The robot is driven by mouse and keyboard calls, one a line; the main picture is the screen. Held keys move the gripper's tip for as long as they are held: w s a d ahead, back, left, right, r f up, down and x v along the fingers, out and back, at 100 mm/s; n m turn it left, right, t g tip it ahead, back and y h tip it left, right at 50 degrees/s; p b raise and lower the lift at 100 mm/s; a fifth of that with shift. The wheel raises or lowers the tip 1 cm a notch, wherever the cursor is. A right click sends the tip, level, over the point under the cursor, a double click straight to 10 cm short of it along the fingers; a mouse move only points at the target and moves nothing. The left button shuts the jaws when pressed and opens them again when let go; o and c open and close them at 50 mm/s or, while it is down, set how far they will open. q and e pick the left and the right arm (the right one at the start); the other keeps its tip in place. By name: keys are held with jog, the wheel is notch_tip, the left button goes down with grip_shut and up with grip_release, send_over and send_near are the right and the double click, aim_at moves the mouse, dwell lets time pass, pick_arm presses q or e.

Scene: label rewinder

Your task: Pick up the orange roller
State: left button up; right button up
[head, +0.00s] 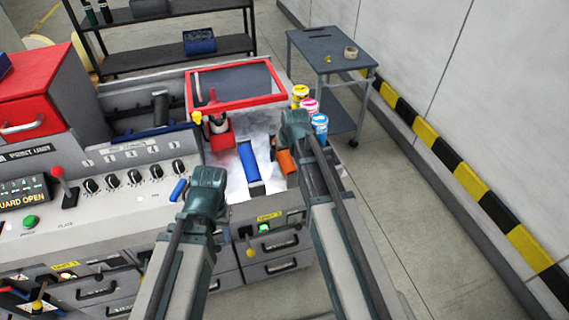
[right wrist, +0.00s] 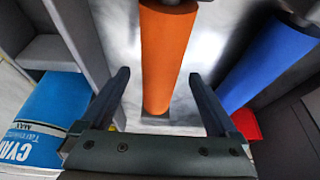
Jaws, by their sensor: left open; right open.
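The orange roller (head: 287,161) sits at the right end of the machine's open bay, partly hidden behind my right arm in the head view. In the right wrist view the orange roller (right wrist: 167,55) stands out between and beyond the fingers of my right gripper (right wrist: 160,95). That gripper is open, with a finger on each side of the roller's line and nothing held. My left gripper (head: 188,189) is open and empty over the machine's front panel, left of the blue roller (head: 249,162).
The blue roller also shows close by in the right wrist view (right wrist: 268,62). A cyan can (head: 320,124), a magenta can (head: 309,106) and a yellow can (head: 299,92) stand right of the bay. A red-framed guard (head: 236,104) is raised behind. A grey cart (head: 325,60) stands beyond.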

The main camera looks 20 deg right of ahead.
jog(key=shift+w+f, duration=0.2)
jog(key=shift+f, duration=0.35)
jog(key=shift+r, duration=0.1)
jog(key=shift+c, duration=0.2)
grip_shut()
